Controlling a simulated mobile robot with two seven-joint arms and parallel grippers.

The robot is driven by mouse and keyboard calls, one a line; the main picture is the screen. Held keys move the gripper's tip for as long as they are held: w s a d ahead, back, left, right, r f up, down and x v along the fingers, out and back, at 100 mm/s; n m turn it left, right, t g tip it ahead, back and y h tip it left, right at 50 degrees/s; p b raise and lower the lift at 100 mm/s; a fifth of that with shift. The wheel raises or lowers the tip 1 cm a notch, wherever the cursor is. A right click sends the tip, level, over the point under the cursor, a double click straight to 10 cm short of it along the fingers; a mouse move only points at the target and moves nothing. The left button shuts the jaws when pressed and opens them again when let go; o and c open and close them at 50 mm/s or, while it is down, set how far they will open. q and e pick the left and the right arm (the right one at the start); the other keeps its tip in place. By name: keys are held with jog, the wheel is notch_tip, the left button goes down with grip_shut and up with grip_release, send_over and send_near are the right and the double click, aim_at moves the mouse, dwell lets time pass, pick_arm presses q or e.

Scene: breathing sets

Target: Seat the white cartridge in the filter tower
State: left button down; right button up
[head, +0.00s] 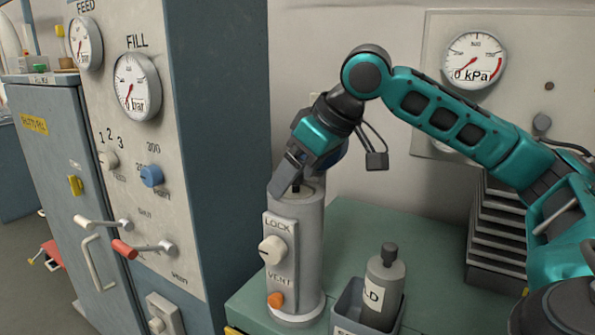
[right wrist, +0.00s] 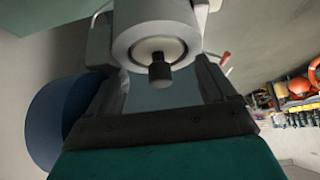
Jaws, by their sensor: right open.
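The filter tower (head: 312,225) is a grey upright cylinder on the green bench, with a LOCK/VENT knob (head: 272,250) on its front. Its open top (right wrist: 128,40) fills the upper right wrist view. Inside the opening sits a pale round piece with a dark knob (right wrist: 159,74), seemingly the white cartridge; its depth is hidden. My right gripper (head: 292,180) is at the tower's top. In the right wrist view its open fingers (right wrist: 160,88) stand apart on either side of the knob, with no visible grip. My left gripper is out of view.
A grey cartridge labelled OLD (head: 388,275) stands in a grey bin (head: 346,308) right of the tower. A FEED/FILL panel (head: 125,190) with levers stands close on the left. A pressure gauge (head: 475,60) is on the wall. A blue disc (right wrist: 55,125) is beside the gripper.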

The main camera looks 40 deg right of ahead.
jog(key=shift+a, duration=0.1)
jog(key=shift+r, duration=0.2)
jog(key=p+v, duration=0.3)
jog(key=v, duration=0.9)
jog(key=shift+r, duration=0.4)
